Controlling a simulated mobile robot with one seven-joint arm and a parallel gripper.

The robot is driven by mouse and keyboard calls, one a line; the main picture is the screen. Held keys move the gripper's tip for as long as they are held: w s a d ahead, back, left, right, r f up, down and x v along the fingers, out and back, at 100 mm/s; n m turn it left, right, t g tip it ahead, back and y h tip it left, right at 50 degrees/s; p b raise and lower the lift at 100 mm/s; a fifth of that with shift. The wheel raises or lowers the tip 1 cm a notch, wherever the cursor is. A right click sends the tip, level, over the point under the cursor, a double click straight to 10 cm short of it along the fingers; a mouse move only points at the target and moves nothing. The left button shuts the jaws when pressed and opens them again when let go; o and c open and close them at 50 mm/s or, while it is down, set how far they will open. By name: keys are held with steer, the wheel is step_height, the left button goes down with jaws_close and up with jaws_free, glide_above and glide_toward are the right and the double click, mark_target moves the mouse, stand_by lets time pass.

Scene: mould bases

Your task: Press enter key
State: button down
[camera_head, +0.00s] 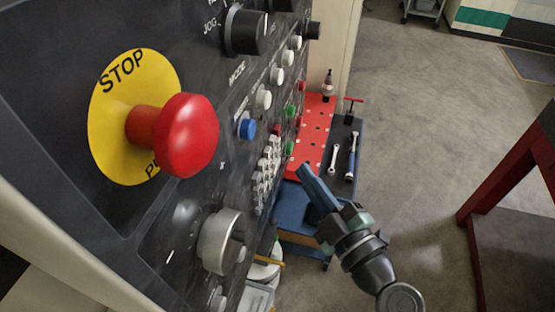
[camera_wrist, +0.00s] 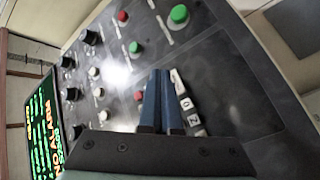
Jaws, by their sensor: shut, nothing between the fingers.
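A keypad of small white keys (camera_head: 266,175) is on the dark control panel (camera_head: 200,80), in the head view right of the red STOP button. Which key is enter cannot be read. My gripper (camera_head: 303,168) has blue fingers, shut and empty, pointing up and left just right of the keypad. In the wrist view the shut fingers (camera_wrist: 160,75) reach over the panel, beside a few white keys (camera_wrist: 185,102) with dark characters. The fingers hide part of the keypad there, and contact with a key cannot be told.
A red STOP button (camera_head: 187,135) on a yellow disc sticks out of the panel, with a silver knob (camera_head: 220,240) below. Green buttons (camera_wrist: 179,14) and a lit screen (camera_wrist: 43,125) show in the wrist view. A tool cart (camera_head: 345,150) stands behind; open floor lies right.

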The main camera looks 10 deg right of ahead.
steer(key=shift+w+a+f, duration=0.1)
steer(key=shift+w+a, duration=0.2)
steer(key=shift+a, duration=0.45)
steer(key=shift+a+b, duration=0.2)
steer(key=shift+b, duration=0.3)
stand_by(1.2)
steer(key=shift+w+a, duration=0.15)
steer(key=shift+a, duration=0.1)
steer(key=shift+w+a+b, duration=0.15)
steer(key=shift+a+b, duration=0.2)
steer(key=shift+b, duration=0.2)
stand_by(0.7)
steer(key=shift+d, duration=0.15)
steer(key=shift+s+d+b, duration=0.3)
steer(key=shift+d+b, duration=0.3)
steer(key=shift+b, duration=0.15)
